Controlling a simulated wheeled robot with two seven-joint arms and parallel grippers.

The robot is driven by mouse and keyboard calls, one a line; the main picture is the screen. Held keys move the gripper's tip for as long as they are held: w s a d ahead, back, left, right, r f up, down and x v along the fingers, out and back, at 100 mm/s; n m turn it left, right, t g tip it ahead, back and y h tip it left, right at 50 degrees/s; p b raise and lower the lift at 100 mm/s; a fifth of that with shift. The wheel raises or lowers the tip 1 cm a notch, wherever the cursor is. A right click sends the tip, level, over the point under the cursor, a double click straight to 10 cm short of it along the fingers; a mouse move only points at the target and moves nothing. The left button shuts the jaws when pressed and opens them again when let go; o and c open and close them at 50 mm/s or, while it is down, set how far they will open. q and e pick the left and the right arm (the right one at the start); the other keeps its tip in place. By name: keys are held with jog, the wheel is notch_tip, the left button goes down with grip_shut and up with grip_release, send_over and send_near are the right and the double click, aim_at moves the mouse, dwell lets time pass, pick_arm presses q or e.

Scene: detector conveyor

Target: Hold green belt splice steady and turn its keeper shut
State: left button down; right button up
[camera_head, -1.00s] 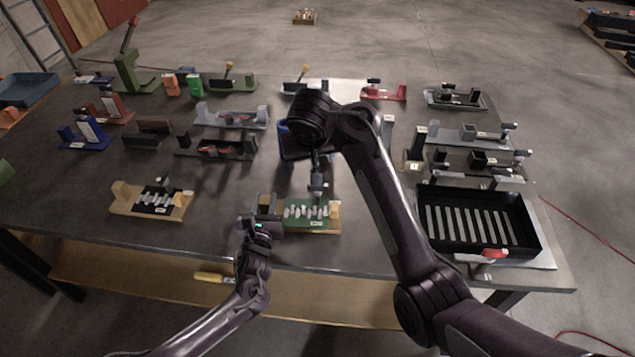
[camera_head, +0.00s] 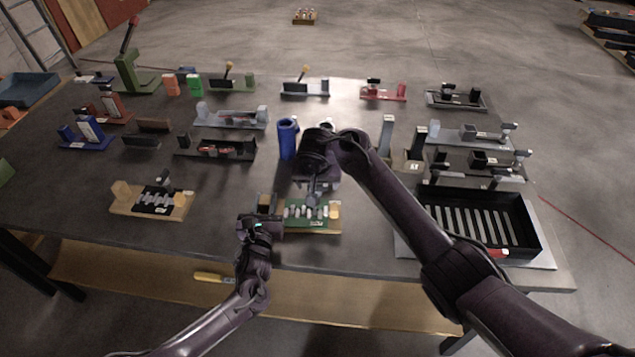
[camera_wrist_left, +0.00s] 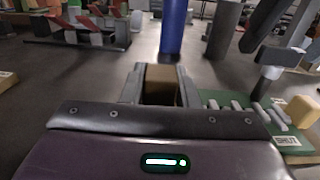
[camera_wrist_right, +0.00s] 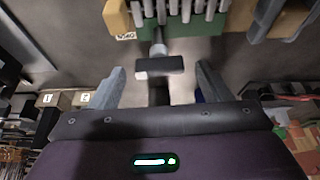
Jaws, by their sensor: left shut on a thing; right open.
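The green belt splice (camera_head: 300,222) sits on a wooden base at the table's front, with a row of silver pins; its green plate also shows in the right wrist view (camera_wrist_right: 190,28). My left gripper (camera_head: 264,212) is shut on the wooden block at its left end; the block (camera_wrist_left: 161,84) is between the fingers in the left wrist view. The keeper (camera_wrist_right: 160,66) has a dark crossbar on a stem. My right gripper (camera_wrist_right: 158,88) is open, with the crossbar between its spread fingers, apparently untouched. In the head view my right wrist hides most of the keeper.
A similar black splice (camera_head: 155,199) on wood lies to the left. A black slotted tray (camera_head: 478,222) stands to the right.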

jog(key=shift+w+f, duration=0.1)
jog(key=shift+f, duration=0.1)
jog(key=c, duration=1)
